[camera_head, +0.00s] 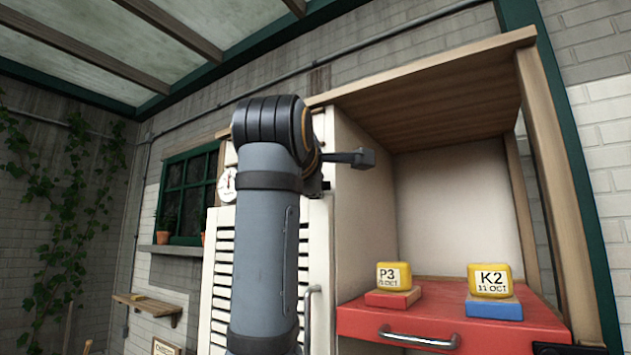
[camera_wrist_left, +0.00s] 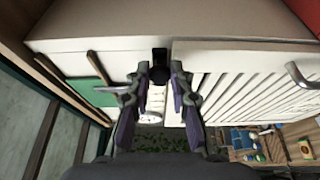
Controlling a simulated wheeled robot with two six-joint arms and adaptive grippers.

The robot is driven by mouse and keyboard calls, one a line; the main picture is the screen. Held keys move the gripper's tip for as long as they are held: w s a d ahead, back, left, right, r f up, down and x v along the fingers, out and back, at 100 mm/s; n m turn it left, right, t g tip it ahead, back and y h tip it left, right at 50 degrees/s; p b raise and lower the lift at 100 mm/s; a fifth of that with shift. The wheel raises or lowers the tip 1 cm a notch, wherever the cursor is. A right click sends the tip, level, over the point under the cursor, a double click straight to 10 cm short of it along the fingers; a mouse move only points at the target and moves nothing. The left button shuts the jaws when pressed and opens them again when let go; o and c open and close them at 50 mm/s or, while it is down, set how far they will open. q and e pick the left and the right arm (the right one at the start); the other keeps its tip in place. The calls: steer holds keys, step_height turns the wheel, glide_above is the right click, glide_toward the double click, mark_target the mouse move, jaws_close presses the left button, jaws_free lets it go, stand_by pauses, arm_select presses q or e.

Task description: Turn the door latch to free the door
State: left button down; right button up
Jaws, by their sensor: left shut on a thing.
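The white slatted door (camera_head: 222,285) stands behind my left arm in the head view, with a metal handle (camera_head: 309,310) low on its right. It also fills the right of the left wrist view (camera_wrist_left: 245,75). My left gripper (camera_wrist_left: 161,72) is shut on the dark latch (camera_wrist_left: 159,56), which shows between its fingertips beside the door's edge. Only the near part of the latch shows, so its exact turn is hard to tell. My right gripper is in neither view.
Right of the door is an open wooden bay with a red drawer unit (camera_head: 400,326). Two yellow labelled blocks, P3 (camera_head: 394,275) and K2 (camera_head: 489,280), sit there on a red and a blue base. A window and a small wall shelf (camera_head: 150,304) are at left.

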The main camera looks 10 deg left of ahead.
arm_select(q)
steer(key=c, duration=1.2)
jaws_free()
steer(key=shift+s, duration=0.1)
steer(key=shift+a, duration=0.1)
steer(key=shift+s, duration=0.1)
steer(key=s, duration=1.1)
steer(key=shift+s+d, duration=0.3)
steer(key=shift+s, duration=0.1)
